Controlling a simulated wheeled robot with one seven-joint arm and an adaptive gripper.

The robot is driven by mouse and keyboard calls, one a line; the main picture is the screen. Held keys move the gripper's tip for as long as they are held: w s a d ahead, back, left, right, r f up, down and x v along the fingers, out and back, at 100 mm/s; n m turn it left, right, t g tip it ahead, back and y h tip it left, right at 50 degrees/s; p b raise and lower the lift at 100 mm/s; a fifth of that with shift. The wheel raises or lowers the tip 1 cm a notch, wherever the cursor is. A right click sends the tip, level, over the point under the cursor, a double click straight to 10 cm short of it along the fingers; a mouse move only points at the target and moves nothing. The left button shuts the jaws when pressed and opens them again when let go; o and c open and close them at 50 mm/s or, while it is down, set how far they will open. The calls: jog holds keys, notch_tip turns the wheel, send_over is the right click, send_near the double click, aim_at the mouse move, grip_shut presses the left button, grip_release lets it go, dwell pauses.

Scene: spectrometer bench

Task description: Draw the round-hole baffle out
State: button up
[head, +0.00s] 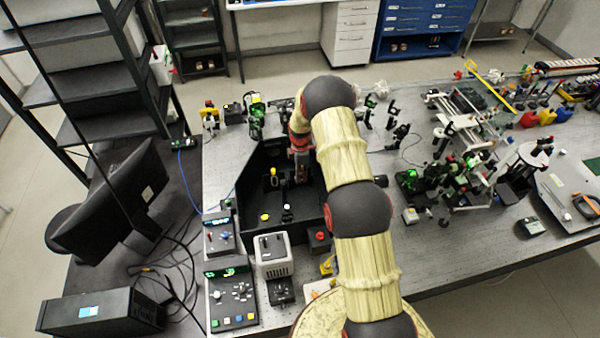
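My arm reaches over the bench from the front, and my gripper (302,177) points down inside the open black enclosure (246,205), near its right side. The fingers are small and dark against the black walls, so I cannot tell whether they are open or shut, or whether they hold anything. I cannot make out the round-hole baffle for certain. A yellow-topped post (273,174) stands left of my gripper. A yellow knob (264,217) and a small pale-topped part (287,212) are nearer the front of the enclosure. My arm hides the area to its right.
Instrument boxes (273,255) and a control panel (232,295) crowd the bench front left. Optics mounts (255,115) stand behind the enclosure. A dense optical assembly (460,160) fills the right. A monitor (125,200) stands at left. Some bare bench (440,262) shows right of my arm.

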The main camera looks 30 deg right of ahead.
jog(key=shift+c, duration=0.5)
grip_shut()
jog(key=shift+r, duration=0.2)
jog(key=shift+r+p, duration=0.3)
jog(key=shift+r, duration=1.5)
jog(key=shift+r, duration=0.15)
jog(key=shift+r+p, duration=0.35)
jog(key=shift+r, duration=1.5)
jog(key=shift+b, duration=0.3)
jog(key=shift+r, duration=0.2)
